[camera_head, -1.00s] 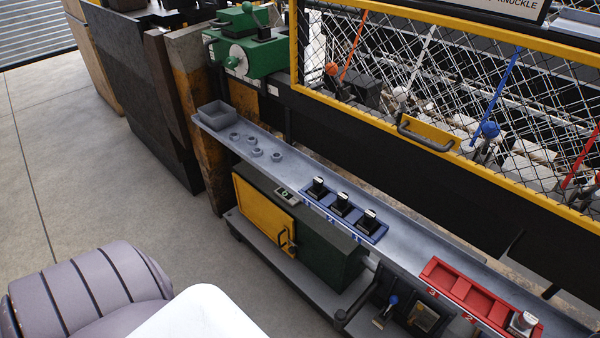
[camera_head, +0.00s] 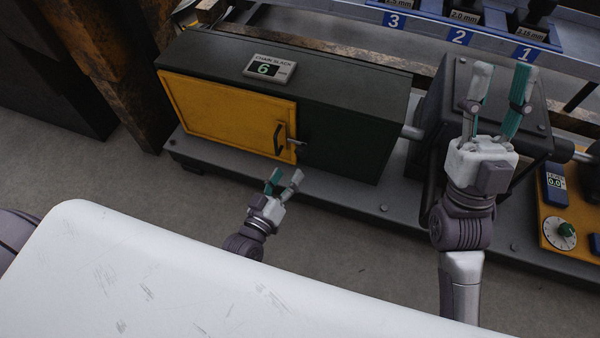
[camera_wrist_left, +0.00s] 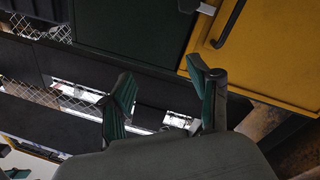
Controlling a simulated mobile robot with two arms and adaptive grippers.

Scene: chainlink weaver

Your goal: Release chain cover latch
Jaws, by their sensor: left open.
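The yellow chain cover (camera_head: 225,115) closes the left front of a dark green housing. It has a black handle (camera_head: 279,138) and a small grey latch (camera_head: 297,145) at its right edge. The cover (camera_wrist_left: 265,50), its handle (camera_wrist_left: 229,25) and the latch (camera_wrist_left: 197,7) also show in the left wrist view. My left gripper (camera_head: 284,179) is open and empty, below the latch and apart from it. Its fingers (camera_wrist_left: 165,90) are spread in the left wrist view. My right gripper (camera_head: 503,73) is raised, open and empty, in front of a dark box to the right.
A display (camera_head: 269,68) reading 6 sits on top of the housing. A blue rack (camera_head: 480,32) numbered 3, 2, 1 is at the back right. A yellow panel (camera_head: 575,235) with a dial is at far right. A grey base ledge (camera_head: 340,198) runs below the cover.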

